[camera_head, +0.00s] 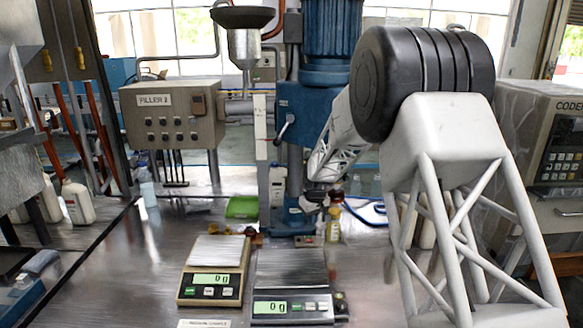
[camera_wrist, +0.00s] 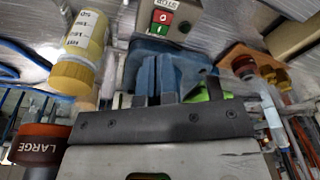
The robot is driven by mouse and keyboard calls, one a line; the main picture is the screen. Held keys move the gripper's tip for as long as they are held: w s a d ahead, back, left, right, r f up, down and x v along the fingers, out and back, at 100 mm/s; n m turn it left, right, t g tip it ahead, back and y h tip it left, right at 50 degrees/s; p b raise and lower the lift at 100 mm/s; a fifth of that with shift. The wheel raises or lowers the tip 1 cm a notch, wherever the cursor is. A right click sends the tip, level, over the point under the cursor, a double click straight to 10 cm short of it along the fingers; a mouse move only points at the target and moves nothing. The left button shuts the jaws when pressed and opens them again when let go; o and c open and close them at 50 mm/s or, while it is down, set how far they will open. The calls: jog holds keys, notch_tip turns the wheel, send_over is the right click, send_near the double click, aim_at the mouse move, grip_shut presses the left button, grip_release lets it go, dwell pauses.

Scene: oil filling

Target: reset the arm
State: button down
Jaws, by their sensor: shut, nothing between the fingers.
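My arm reaches in from the right in the head view and bends down toward the middle of the bench. My gripper (camera_head: 317,205) is small and partly hidden there, in front of the blue machine column and above the bench behind the scales. In the wrist view my gripper (camera_wrist: 167,80) shows its two fingers together, with nothing between them. A yellow-capped bottle (camera_wrist: 80,65) stands to the left of the fingers in the wrist view. It seems to be the yellow bottle (camera_head: 334,225) just right of my gripper in the head view.
Two scales, one beige (camera_head: 212,272) and one grey (camera_head: 292,280), sit on the metal bench with empty plates. A green item (camera_head: 242,207) lies behind them. The blue filler machine (camera_head: 300,110) stands close behind my gripper. The CODER box (camera_head: 550,130) is at right.

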jog(key=s+d+r+m, duration=0.1)
jog(key=s+d+r, duration=0.2)
jog(key=s+r, duration=0.85)
jog(key=s+d+r+m, duration=0.25)
jog(key=s+r, duration=0.45)
jog(key=s, duration=0.9)
jog(key=s+d+m, duration=0.1)
jog(key=s+d, duration=0.1)
jog(key=s, duration=1.3)
jog(key=s+d+m+t+h, duration=0.1)
jog(key=s+d, duration=0.1)
jog(key=s, duration=1.4)
jog(key=shift+d+r, duration=0.15)
jog(key=shift+w+r+m, duration=0.1)
jog(key=shift+w+m, duration=0.05)
jog(key=shift+m, duration=0.1)
